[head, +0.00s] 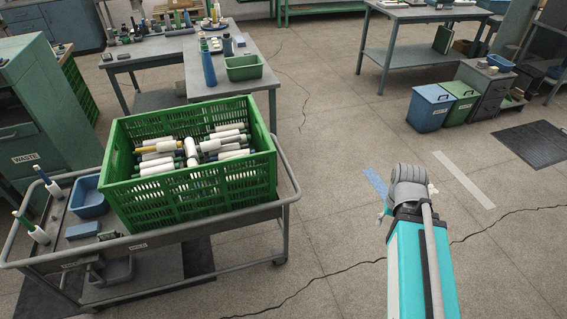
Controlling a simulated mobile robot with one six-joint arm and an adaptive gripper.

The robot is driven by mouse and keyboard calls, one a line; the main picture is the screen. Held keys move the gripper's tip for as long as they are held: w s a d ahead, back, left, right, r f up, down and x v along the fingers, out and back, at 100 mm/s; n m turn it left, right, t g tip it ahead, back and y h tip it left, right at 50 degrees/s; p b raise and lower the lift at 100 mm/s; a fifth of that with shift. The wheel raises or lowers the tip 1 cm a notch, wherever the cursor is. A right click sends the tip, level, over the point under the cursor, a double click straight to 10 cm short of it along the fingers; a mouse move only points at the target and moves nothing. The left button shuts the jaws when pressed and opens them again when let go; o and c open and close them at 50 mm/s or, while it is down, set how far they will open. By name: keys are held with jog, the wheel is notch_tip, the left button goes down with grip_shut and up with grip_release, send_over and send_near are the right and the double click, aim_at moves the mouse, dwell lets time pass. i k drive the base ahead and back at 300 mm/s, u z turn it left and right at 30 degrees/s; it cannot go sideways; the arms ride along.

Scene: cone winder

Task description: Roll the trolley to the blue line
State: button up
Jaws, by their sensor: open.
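The grey trolley (215,222) stands at the left with a raised rail at its right end. It carries a green crate (190,199) full of white cones and bobbins. A blue line (375,182) lies on the floor to the right of the trolley, with clear floor between them. My arm reaches in from the bottom right, and its grey joint partly covers the area beside the line. No contact between my arm and the trolley shows.
A white floor line (463,180) lies right of the blue one. A workbench (160,50) stands behind the trolley. A blue bin (429,107) and a green bin (459,103) stand at the back right near a dark mat (537,143). A green-grey cabinet (38,105) stands at left.

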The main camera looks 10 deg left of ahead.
aim_at(158, 253)
jog(key=z, duration=0.1)
jog(key=i, duration=1)
jog(key=u, duration=0.05)
